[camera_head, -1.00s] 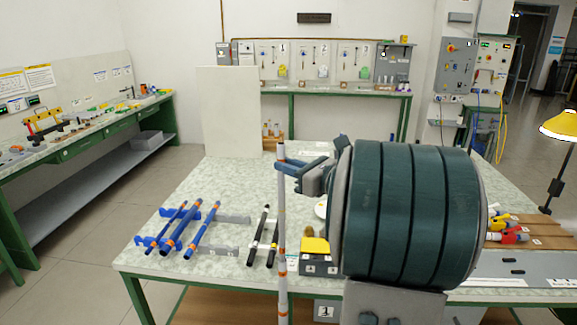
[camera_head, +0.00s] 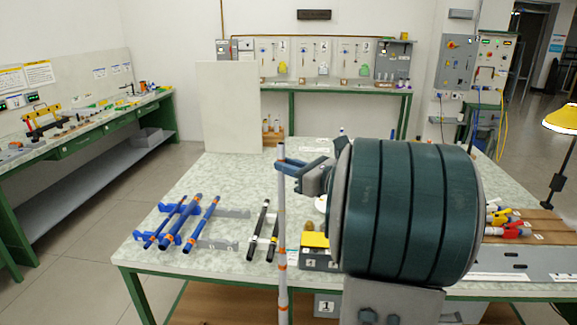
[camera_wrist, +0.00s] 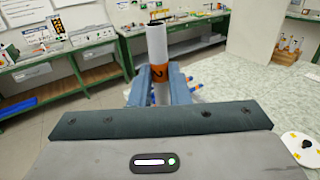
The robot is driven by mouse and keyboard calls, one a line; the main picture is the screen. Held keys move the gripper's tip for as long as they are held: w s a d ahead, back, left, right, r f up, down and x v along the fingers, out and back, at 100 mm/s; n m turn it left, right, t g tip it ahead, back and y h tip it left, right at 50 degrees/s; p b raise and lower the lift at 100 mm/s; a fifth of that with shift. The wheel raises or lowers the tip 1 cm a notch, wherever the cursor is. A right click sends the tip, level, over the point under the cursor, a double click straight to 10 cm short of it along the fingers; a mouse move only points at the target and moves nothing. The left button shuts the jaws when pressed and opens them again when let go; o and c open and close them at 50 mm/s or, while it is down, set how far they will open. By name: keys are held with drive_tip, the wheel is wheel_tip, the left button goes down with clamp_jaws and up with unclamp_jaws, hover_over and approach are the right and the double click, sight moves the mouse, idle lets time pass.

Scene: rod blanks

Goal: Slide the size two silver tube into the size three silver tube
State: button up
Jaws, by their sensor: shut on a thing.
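My gripper (camera_head: 281,166) is shut on a long silver tube (camera_head: 282,210) with orange bands, held upright in front of the table. In the wrist view the tube's open top (camera_wrist: 157,40) rises between the fingers, and its orange band (camera_wrist: 160,74) carries a mark that looks like a 2. In the head view the tube runs down past the table's front edge to the bottom of the frame. I cannot pick out a separate size three silver tube. I cannot tell whether the low banded part belongs to another tube.
Blue tubes (camera_head: 180,222) lie on grey rests on the table (camera_head: 215,180) at the left. Black tubes (camera_head: 258,230) lie beside them. A yellow-topped block (camera_head: 315,241) stands right of the held tube. My arm hides the table's middle right. Red and yellow items (camera_head: 508,225) lie farther right.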

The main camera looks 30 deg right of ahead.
wheel_tip(320, 180, down, 15)
drive_tip(key=b, duration=1.2)
drive_tip(key=shift+r, duration=0.15)
idle(3.8)
drive_tip(key=o, duration=0.8)
drive_tip(key=shift+o, duration=0.2)
approach(284, 216)
drive_tip(key=shift+b+v, duration=0.4)
drive_tip(key=shift+v, duration=2.25)
drive_tip(key=shift+w+r, duration=0.1)
